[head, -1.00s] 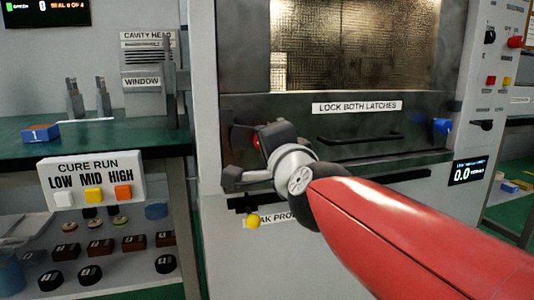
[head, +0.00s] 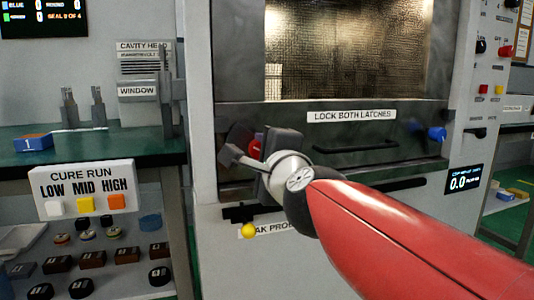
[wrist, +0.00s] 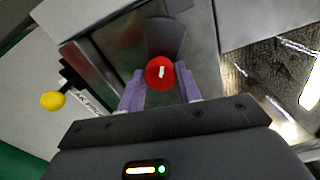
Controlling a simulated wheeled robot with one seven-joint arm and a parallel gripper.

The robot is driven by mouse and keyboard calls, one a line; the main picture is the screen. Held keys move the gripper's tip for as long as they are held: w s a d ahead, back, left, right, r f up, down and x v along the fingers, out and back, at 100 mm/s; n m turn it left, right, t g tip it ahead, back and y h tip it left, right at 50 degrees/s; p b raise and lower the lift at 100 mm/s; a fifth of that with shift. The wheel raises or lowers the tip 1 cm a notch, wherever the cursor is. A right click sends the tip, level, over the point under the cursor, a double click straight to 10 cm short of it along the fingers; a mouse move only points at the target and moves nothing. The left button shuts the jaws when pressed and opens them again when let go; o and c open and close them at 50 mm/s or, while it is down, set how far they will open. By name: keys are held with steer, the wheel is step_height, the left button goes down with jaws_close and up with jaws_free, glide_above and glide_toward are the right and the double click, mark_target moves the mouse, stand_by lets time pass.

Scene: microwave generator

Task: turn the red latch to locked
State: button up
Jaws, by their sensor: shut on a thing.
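The red latch (wrist: 160,73) is a round red knob with a white mark, in front of a dark plate in the wrist view. The purple fingers of my gripper (wrist: 161,88) are on either side of it and shut on it. In the head view only a small part of the red latch (head: 256,146) shows, at the left end of the oven door; my gripper (head: 262,158) hides the rest. Its locked or unlocked state cannot be read from these frames.
A blue latch (head: 436,133) is at the door's right end, and a door handle (head: 355,146) lies between. A yellow knob (head: 249,231) sits below my gripper. A green bench (head: 110,145) with a button box (head: 84,181) stands at left.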

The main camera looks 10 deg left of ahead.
steer(key=o, duration=1)
steer(key=shift+s, duration=0.1)
steer(key=v, duration=0.7)
steer(key=shift+s+d+p, duration=0.2)
steer(key=shift+s+p, duration=0.1)
